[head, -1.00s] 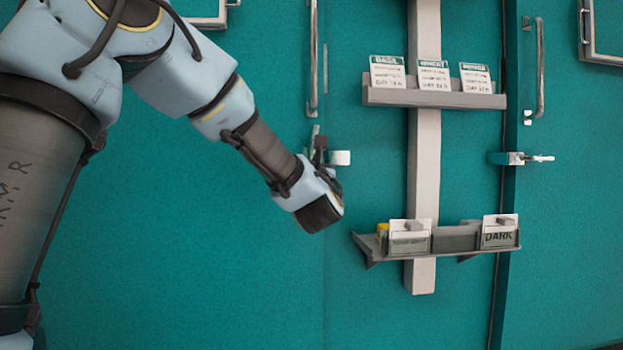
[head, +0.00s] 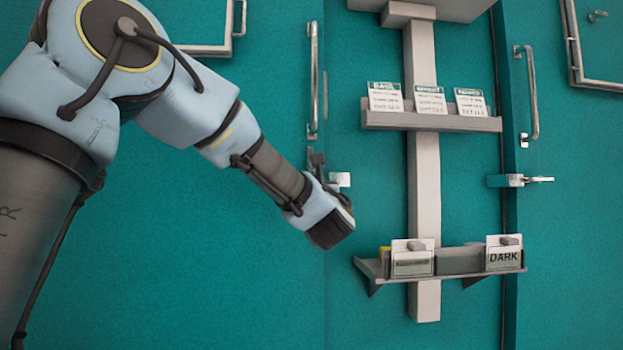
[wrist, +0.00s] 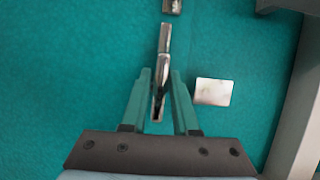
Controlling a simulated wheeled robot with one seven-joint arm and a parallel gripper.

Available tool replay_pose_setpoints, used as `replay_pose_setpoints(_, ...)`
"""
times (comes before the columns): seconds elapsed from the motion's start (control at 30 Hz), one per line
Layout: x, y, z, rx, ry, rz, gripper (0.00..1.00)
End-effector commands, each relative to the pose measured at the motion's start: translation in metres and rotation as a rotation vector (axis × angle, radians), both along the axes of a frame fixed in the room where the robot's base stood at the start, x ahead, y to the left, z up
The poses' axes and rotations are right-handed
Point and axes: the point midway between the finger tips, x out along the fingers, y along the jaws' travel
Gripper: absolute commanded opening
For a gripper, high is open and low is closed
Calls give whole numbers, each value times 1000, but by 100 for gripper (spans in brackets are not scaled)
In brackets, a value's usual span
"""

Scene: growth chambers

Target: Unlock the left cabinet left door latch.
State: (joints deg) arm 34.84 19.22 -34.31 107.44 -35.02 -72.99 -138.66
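The latch lever (wrist: 163,60), a shiny metal bar, runs upright between the two green fingers of my gripper (wrist: 161,75) in the wrist view. The fingers are apart, one on each side of the lever, with a narrow gap to it; contact is not clear. A square metal latch plate (wrist: 213,91) sits to the right of the fingers, and it also shows in the head view (head: 340,179). In the head view my gripper (head: 317,162) is at the latch, mostly hidden behind my wrist. The teal door (head: 220,280) looks shut.
A vertical door handle (head: 313,80) is above the latch. To the right, a grey post (head: 425,180) carries an upper card shelf (head: 430,121) and a lower shelf (head: 440,272). Another latch (head: 515,181) and handle (head: 533,95) are farther right.

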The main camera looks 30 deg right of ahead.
Motion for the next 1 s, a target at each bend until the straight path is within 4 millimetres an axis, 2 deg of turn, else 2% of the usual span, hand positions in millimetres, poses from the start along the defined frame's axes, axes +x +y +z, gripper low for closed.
replay_pose_setpoints(0.03, 1, 0, -1, 2, 1, 0, 34)
replay_pose_setpoints(0.23, 0, 0, 0, 1, 0, 0, 56)
replay_pose_setpoints(0.57, -5, 2, -1, 0, -1, -1, 56)
replay_pose_setpoints(0.67, -15, 6, -5, 2, -1, -1, 56)
replay_pose_setpoints(1.0, -70, 31, -30, 3, -1, -2, 56)
